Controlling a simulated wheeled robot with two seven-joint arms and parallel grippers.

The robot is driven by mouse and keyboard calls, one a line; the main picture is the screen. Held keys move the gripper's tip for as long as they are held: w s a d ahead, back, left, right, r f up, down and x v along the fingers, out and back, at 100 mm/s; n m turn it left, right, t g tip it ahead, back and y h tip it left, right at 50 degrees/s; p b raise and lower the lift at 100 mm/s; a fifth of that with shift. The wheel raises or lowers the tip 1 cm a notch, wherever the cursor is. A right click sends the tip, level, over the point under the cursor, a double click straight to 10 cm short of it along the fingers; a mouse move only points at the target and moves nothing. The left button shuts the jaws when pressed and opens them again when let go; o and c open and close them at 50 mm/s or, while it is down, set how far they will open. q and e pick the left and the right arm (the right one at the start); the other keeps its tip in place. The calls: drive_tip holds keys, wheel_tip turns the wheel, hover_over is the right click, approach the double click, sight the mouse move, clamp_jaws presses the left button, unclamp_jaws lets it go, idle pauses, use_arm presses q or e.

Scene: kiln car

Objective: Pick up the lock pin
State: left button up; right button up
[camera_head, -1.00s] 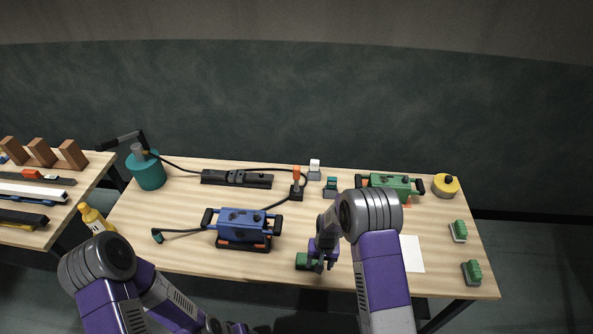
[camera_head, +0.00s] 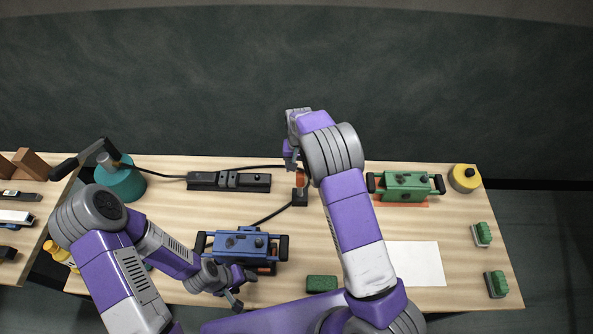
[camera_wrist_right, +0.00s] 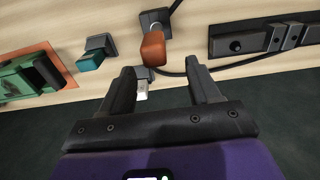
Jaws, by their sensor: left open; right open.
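No piece is plainly marked as the lock pin. An orange-topped piece (camera_head: 299,180) stands on a small black base at the back middle of the table; it also shows in the right wrist view (camera_wrist_right: 152,48). A small white-ended piece (camera_wrist_right: 142,92) and a teal piece (camera_wrist_right: 91,60) on a dark base also show there; the right arm hides them in the head view. My right gripper (camera_head: 291,160) is open and empty, its fingers (camera_wrist_right: 163,75) pointing at the orange and white pieces. My left gripper (camera_head: 240,289) is open near the front edge, beside the blue device.
The blue device (camera_head: 238,247) stands front middle and the green device (camera_head: 406,186) back right. A black bar (camera_head: 229,182), a cable and a teal canister (camera_head: 122,184) lie behind and left. A green block (camera_head: 321,283) lies at the front. White paper (camera_head: 415,264) lies right.

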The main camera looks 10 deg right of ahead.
sight(300, 179)
drive_tip(key=f, duration=0.4)
drive_tip(key=s+f+p, duration=0.1)
drive_tip(key=f, duration=0.2)
drive_tip(key=shift+s+d, duration=0.1)
drive_tip(key=shift+d, duration=0.05)
drive_tip(key=shift+c, duration=0.4)
drive_tip(key=shift+r, duration=0.1)
drive_tip(key=c, duration=1.1)
